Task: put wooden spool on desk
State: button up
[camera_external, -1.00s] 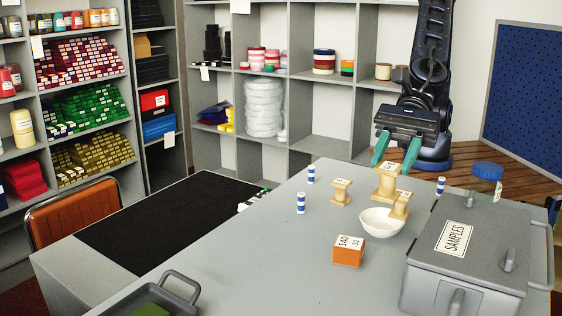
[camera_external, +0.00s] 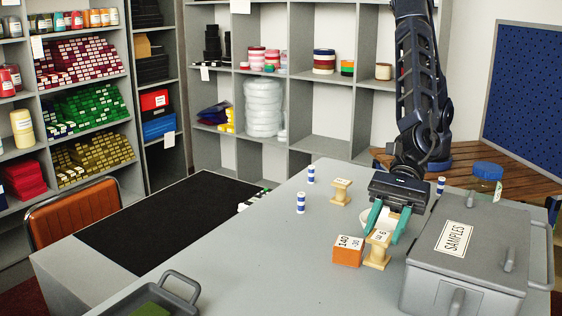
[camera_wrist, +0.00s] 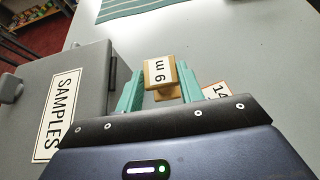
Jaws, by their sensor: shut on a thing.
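A wooden spool (camera_external: 378,246) with a white top label is between the fingertips of my gripper (camera_external: 385,230), which is shut on it. In the wrist view the spool (camera_wrist: 160,75) reads "6 m" and sits between the teal fingers (camera_wrist: 158,88). It is upright, low over the grey desk (camera_external: 300,265), just right of an orange box (camera_external: 347,253). I cannot tell whether its base touches the desk. Another wooden spool (camera_external: 341,192) stands farther back on the desk.
A grey SAMPLES box (camera_external: 470,262) stands close on the right. Blue-striped cylinders (camera_external: 300,203) stand farther back. A dark tray (camera_external: 180,282) is at front left. The desk left of the orange box is clear.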

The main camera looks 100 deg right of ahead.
jog(key=shift+f, duration=1.9)
jog(key=shift+f, duration=0.1)
jog(key=o, duration=1)
jog(key=shift+r, duration=0.2)
jog(key=v, duration=1.2)
jog(key=shift+f, duration=0.15)
